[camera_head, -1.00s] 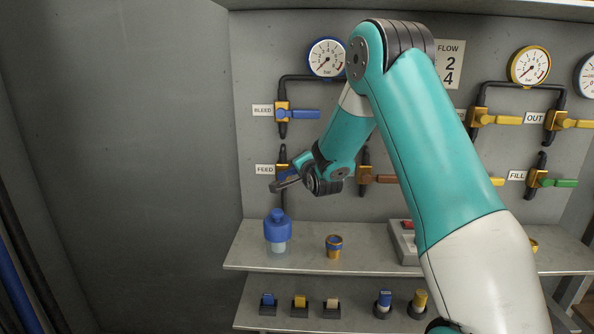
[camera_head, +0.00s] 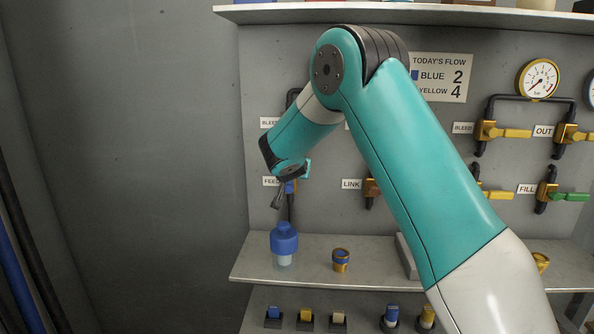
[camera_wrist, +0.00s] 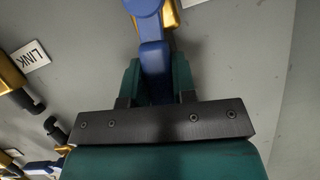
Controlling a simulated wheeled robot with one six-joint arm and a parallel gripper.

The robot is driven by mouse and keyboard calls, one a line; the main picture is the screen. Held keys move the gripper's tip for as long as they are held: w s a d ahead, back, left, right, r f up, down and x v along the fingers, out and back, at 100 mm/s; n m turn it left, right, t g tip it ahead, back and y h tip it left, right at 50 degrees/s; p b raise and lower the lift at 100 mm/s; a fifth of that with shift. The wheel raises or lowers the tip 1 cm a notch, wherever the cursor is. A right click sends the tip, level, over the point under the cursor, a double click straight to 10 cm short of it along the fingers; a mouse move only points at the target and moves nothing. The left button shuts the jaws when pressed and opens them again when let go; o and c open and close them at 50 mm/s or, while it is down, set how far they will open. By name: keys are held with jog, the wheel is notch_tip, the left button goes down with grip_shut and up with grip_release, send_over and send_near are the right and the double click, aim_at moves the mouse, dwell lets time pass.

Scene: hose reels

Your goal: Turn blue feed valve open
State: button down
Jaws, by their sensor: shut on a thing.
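The blue feed valve's handle (camera_wrist: 154,58) runs between the two fingers of my gripper (camera_wrist: 157,84) in the wrist view, and the gripper is shut on it. The valve's gold body (camera_wrist: 170,14) shows at the top edge. In the head view, a small blue part of the valve (camera_head: 289,187) shows beside the FEED label (camera_head: 270,181). The handle's exact angle on the pipe is hard to tell in the head view.
The LINK valve (camera_head: 371,187) is close on the right. The grey wall at left is clear.

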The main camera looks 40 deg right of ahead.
jog(key=shift+w+a+r+n+h, duration=0.35)
jog(key=shift+w+r+n+h, duration=0.15)
jog(key=shift+n, duration=0.1)
jog(key=c, duration=1)
grip_release()
jog(key=shift+o, duration=0.4)
jog(key=shift+s+f, duration=0.1)
jog(key=shift+f, duration=0.1)
jog(key=shift+a, duration=0.1)
jog(key=b+v, duration=0.2)
jog(key=v, duration=1.5)
jog(key=shift+r, duration=0.35)
jog(key=shift+a, duration=0.1)
